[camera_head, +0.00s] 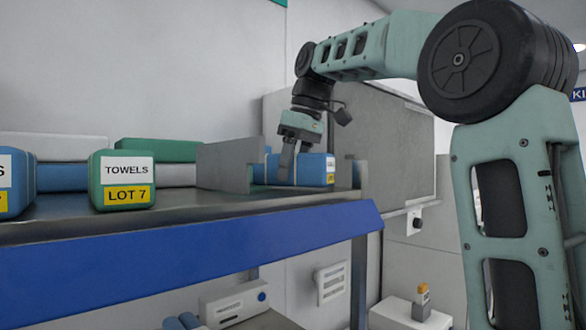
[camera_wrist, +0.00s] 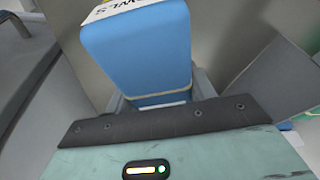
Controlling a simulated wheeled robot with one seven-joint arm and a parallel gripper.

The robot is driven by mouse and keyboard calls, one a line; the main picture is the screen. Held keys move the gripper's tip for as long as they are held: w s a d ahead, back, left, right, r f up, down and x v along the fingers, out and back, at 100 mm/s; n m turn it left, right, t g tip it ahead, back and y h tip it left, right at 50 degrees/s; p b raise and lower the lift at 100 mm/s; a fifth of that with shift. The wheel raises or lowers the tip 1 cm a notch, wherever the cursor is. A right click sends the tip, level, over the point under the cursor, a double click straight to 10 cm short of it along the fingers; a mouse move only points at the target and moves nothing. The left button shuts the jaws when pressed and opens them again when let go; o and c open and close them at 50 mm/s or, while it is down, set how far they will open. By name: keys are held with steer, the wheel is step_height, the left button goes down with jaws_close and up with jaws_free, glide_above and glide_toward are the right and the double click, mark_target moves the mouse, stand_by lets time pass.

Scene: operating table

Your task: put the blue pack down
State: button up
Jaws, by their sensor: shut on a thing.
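The blue pack (camera_head: 316,166), with a white and yellow label on its end, is at the right end of the shelf. My gripper (camera_head: 287,168) reaches down from above and is shut on it. In the wrist view the blue pack (camera_wrist: 137,52) lies between the fingers (camera_wrist: 160,98), with part of a "TOWELS" label at its top edge. The pack sits between a grey upright divider (camera_head: 224,166) and the shelf's right end. I cannot tell whether its underside touches the shelf.
A green towel pack (camera_head: 123,180) marked "LOT 7" stands left of the divider. Another blue pack (camera_head: 15,183) is at the far left edge, with white, blue and green packs behind. The shelf (camera_head: 200,203) has a blue front edge. Bare shelf shows between the green pack and the divider.

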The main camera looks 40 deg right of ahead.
steer(key=shift+f, duration=0.15)
steer(key=shift+f, duration=0.2)
steer(key=o, duration=1.2)
steer(key=shift+o, duration=0.2)
steer(key=shift+r, duration=0.15)
steer(key=v, duration=1.2)
steer(key=shift+w, duration=0.1)
